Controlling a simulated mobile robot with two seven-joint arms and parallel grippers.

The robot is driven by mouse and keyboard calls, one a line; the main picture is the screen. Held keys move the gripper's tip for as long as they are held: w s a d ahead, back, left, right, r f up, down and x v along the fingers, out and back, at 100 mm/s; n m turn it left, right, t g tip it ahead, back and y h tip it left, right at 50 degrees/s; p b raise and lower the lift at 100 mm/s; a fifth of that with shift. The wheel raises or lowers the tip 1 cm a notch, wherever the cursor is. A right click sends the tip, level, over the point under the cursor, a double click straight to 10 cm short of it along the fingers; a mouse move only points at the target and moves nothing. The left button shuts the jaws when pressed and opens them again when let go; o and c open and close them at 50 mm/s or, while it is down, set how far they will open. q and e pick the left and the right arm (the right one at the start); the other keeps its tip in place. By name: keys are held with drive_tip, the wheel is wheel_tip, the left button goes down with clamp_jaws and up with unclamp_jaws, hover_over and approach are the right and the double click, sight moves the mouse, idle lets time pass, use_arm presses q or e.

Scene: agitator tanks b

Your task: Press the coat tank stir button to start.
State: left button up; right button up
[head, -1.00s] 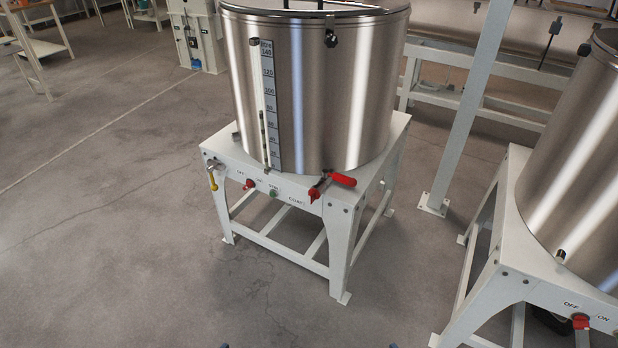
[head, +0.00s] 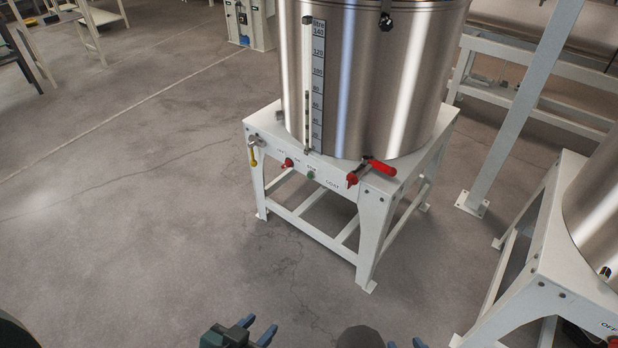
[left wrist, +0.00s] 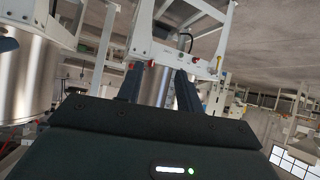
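The coat tank (head: 372,85) is a steel drum on a white stand (head: 380,200). The small green stir button (head: 310,175) is on the stand's front rail, between a red switch (head: 287,163) and a red-handled valve (head: 380,167). My left gripper (head: 258,329) is at the bottom edge of the head view, its blue fingertips apart, well short of the stand. The left wrist view shows its fingers (left wrist: 159,86) open and empty, with the inverted tank and stand beyond. Only fingertips of my right gripper (head: 405,344) show at the bottom edge; its opening is unclear.
A yellow-handled tap (head: 253,155) sticks out at the rail's left end. A second steel tank (head: 598,205) on a white stand (head: 545,255) is at the right. A white post (head: 525,105) stands between the tanks. The floor before the coat tank is clear.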

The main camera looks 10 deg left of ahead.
use_arm(q)
clamp_jaws()
idle(1.5)
